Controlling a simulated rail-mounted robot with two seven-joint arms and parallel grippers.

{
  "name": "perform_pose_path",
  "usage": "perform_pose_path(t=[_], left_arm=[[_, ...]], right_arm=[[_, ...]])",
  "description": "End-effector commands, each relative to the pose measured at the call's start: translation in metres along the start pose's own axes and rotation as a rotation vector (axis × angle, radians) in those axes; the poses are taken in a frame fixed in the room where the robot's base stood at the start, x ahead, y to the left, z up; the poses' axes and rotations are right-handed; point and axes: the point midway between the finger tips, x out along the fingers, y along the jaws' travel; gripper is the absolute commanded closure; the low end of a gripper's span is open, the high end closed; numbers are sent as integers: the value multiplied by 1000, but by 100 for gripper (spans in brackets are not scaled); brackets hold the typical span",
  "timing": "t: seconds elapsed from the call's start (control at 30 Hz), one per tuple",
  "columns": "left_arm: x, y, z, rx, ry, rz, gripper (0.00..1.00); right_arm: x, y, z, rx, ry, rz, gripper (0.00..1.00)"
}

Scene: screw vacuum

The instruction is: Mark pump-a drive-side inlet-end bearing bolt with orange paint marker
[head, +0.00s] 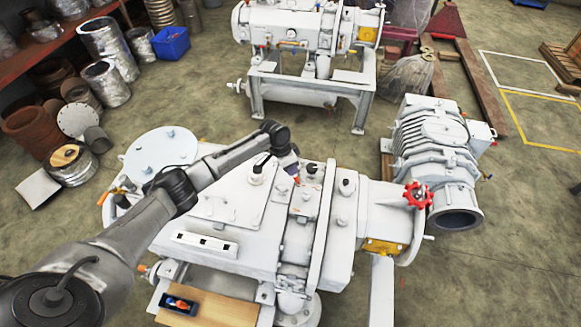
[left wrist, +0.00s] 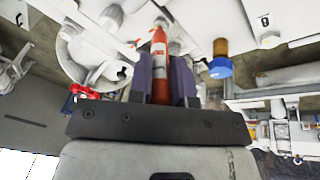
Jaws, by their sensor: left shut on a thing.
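My left arm reaches in from the lower left of the head view, over the large white pump (head: 225,190) in front. My left gripper (head: 292,172) is small and partly hidden at the arm's far end, above the pump's top near its bolts and valves. In the left wrist view, my left gripper (left wrist: 160,75) has its two dark fingers shut on an orange-red paint marker (left wrist: 158,62). The marker's narrow end points away from the palm toward white machine parts. I cannot tell whether it touches a bolt. My right gripper is not in view.
A red handwheel (head: 418,196) sticks up at the pump's right end. A small dark tray (head: 168,309) sits on a wooden board (head: 225,309) at the near side. A second white pump (head: 305,35) stands behind on a frame. A grey ribbed machine (head: 433,140) stands at right.

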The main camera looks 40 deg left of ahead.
Motion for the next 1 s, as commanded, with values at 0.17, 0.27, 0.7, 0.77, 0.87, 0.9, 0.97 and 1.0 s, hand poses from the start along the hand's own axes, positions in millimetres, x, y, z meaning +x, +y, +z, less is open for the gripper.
perform_pose_path(t=[0.17, 0.27, 0.7, 0.77, 0.87, 0.9, 0.97, 1.0], left_arm=[[-2, 0, 0, 0, 0, 0, 100], [-5, 1, -1, 0, 0, 0, 100], [-32, 6, -8, 0, 0, 0, 100], [-36, 7, -9, 0, 0, 1, 100], [-42, 8, -10, 0, 0, 1, 100], [-45, 8, -11, 0, 0, 1, 100], [-49, 9, -12, 0, 0, 1, 100], [-51, 9, -13, 0, 0, 0, 100]], right_arm=[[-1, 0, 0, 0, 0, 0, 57], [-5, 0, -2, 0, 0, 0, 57], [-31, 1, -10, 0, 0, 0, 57], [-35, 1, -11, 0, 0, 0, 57], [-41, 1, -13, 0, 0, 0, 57], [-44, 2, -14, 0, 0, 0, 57], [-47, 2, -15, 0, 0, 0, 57], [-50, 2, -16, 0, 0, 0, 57]])
